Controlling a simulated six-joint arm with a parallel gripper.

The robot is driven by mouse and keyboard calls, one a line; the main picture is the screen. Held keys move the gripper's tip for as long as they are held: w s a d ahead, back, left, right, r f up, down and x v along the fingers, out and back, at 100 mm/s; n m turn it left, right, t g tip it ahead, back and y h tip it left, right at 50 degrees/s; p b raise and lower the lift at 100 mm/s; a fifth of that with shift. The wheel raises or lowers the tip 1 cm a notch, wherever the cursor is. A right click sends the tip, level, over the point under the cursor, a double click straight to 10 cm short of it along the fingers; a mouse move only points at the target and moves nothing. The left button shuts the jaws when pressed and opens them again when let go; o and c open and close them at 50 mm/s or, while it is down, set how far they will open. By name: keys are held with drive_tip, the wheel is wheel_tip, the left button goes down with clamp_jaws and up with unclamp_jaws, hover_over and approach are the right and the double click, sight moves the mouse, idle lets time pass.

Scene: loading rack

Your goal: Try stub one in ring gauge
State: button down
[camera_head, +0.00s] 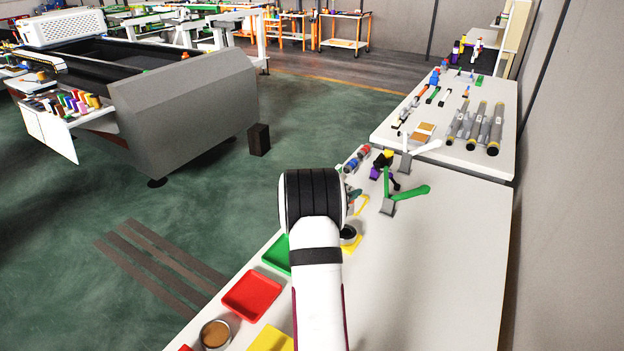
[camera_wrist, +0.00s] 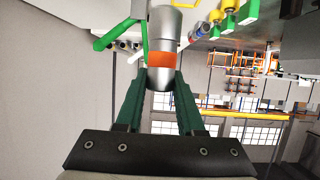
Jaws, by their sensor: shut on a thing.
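In the wrist view my gripper (camera_wrist: 160,82) has its two green fingers closed on a silver cylindrical stub (camera_wrist: 164,32) with an orange band. In the head view my wrist hides most of the gripper and the stub. A dark round ring-like piece (camera_head: 349,233) stands on a yellow patch of the bench beside my wrist; it is partly hidden, and I cannot tell for sure that it is the ring gauge.
A green-handled clamp (camera_head: 405,197) and a white-handled one (camera_head: 418,150) stand on the bench (camera_head: 430,270). A red tray (camera_head: 252,294), a green tray (camera_head: 277,254) and a round tin (camera_head: 215,334) line its left edge. Grey cylinders (camera_head: 476,126) lie farther back. The bench's right part is clear.

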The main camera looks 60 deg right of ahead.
drive_tip(key=shift+s+f, duration=0.1)
drive_tip(key=shift+f, duration=3.35)
drive_tip(key=shift+f, duration=0.3)
drive_tip(key=shift+r, duration=1.65)
